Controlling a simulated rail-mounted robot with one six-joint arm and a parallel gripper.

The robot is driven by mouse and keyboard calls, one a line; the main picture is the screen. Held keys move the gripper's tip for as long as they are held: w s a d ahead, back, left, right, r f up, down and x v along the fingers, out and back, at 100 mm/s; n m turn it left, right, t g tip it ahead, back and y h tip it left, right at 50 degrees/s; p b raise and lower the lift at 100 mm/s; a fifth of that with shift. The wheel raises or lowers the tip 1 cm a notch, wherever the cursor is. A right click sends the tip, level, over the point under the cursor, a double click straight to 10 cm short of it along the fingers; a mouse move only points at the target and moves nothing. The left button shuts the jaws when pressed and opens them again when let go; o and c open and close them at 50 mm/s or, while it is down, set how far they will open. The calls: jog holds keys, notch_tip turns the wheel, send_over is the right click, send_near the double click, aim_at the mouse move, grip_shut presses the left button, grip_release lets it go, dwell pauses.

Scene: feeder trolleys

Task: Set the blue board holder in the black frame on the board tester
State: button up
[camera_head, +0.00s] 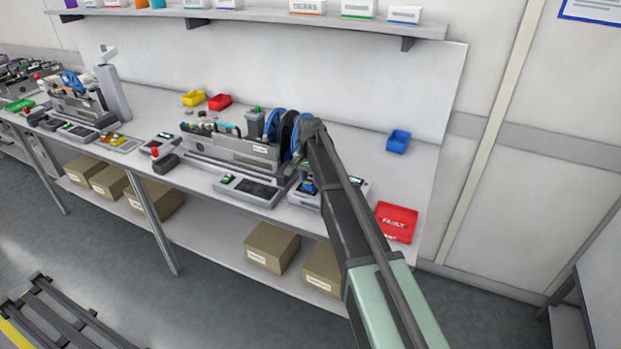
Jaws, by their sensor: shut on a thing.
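My arm reaches in from the lower right, and its wrist bends down over the bench. My gripper (306,177) is small in the view and partly covered by my arm. It is shut on the blue board holder (308,187), a small blue and dark piece just left of my arm. The holder is low over the grey board tester (298,198), whose right part shows past my arm. My arm hides much of the tester, and I cannot make out the black frame. I cannot tell whether the holder touches the tester.
Left of the tester is a grey unit with a dark panel (250,188). Behind stands a feeder trolley (232,150) with blue and black reels (274,124). A red tray (397,222) lies to the right, and a blue bin (398,141) behind it. Bench space between them is clear.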

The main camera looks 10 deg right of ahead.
jog(key=shift+f, duration=0.1)
jog(key=o, duration=1)
notch_tip(320, 180, up, 11)
jog(key=p, duration=1)
jog(key=shift+w+a+p, duration=0.1)
jog(key=shift+a+p, duration=0.05)
jog(key=shift+p, duration=0.25)
jog(key=shift+f, duration=0.1)
